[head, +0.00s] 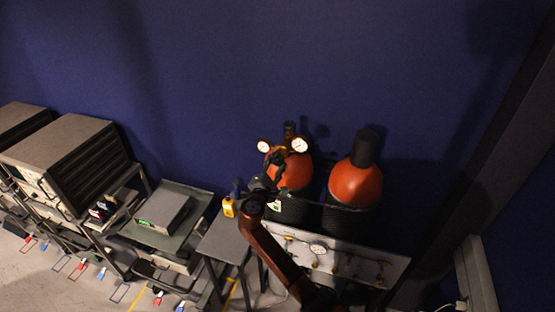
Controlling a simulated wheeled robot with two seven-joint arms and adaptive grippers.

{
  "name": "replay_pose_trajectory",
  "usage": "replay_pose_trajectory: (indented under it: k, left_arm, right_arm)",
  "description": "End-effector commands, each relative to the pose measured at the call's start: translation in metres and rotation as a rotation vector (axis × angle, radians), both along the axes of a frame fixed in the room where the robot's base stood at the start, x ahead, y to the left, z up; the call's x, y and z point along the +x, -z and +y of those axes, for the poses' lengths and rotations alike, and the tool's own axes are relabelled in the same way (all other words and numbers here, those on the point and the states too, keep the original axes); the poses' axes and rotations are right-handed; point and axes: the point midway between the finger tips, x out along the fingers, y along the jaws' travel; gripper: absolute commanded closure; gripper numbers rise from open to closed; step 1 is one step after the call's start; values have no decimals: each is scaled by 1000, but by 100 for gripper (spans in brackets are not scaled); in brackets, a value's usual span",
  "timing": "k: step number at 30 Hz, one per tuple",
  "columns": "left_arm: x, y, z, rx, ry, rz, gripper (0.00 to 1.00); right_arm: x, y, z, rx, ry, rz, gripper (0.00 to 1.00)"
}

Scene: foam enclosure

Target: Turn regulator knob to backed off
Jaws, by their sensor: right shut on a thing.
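The brass regulator (287,149) with two round white gauges, a left one (263,147) and a right one (299,146), sits on top of the left orange cylinder (294,174). My right arm rises from the bottom of the head view, and its dark right gripper (275,160) is at the front of the regulator, between and just below the gauges. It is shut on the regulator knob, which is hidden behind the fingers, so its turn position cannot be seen. My left gripper is out of view.
A second orange cylinder (357,184) with a dark cap stands to the right. A pale panel (340,260) with a gauge and fittings is in front of both. A small grey table (222,240) and a yellow device (228,207) are left of the arm. A blue wall is behind.

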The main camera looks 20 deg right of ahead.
Motion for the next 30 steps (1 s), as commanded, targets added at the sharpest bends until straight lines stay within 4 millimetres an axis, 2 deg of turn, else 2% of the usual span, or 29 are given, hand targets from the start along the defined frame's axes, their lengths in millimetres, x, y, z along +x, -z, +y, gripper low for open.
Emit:
replay_pose_trajectory:
  k: [12,28,29,30]
  left_arm:
    - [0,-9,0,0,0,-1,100]
    - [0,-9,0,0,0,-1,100]
    - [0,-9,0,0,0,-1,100]
    - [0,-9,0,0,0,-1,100]
  right_arm:
    - [0,3,2,-152,-3,107,90]
    - [0,5,2,-171,-3,124,90]
    - [0,5,2,-171,-3,124,66]
    - [0,5,2,-171,-3,124,63]
